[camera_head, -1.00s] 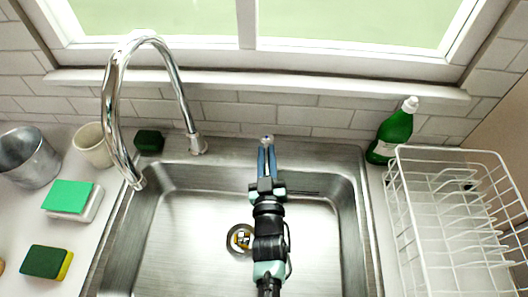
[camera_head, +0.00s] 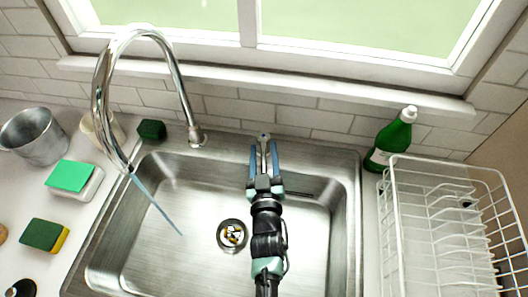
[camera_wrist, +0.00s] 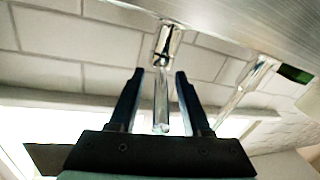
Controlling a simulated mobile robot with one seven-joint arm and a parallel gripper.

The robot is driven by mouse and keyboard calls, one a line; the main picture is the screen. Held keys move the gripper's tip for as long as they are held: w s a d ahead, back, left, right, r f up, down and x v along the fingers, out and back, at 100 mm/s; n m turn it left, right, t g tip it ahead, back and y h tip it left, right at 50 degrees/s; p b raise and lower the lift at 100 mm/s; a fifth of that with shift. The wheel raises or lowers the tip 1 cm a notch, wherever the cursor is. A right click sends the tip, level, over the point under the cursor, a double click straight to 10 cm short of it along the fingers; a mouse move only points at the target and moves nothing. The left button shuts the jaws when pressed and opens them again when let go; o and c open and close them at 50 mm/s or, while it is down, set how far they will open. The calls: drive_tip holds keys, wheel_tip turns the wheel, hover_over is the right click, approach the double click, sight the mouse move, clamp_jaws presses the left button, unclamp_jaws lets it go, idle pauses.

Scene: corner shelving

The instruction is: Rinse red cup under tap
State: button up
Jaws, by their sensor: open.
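The chrome tap (camera_head: 170,60) stands behind the sink (camera_head: 190,165), its neck arching left. A thin blue water stream (camera_head: 155,205) runs from its spout down into the basin. A separate tap handle (camera_head: 264,137) stands at the sink's back rim. My gripper (camera_head: 264,152) is open, with one finger on each side of the handle. In the wrist view the handle (camera_wrist: 161,100) stands between the two spread fingers of my gripper (camera_wrist: 160,80), with gaps beside it. No red cup shows in either view.
A drain (camera_head: 232,236) lies in the basin. A green bottle (camera_head: 391,140) and a white dish rack (camera_head: 395,215) stand right. On the left counter are a metal bucket (camera_head: 35,135), a cream cup (camera_head: 92,125) and sponges (camera_head: 42,235). A window sill (camera_head: 300,82) runs behind.

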drive_tip(key=s, duration=1.3)
drive_tip(key=shift+d+p, duration=0.35)
drive_tip(key=shift+d, duration=0.1)
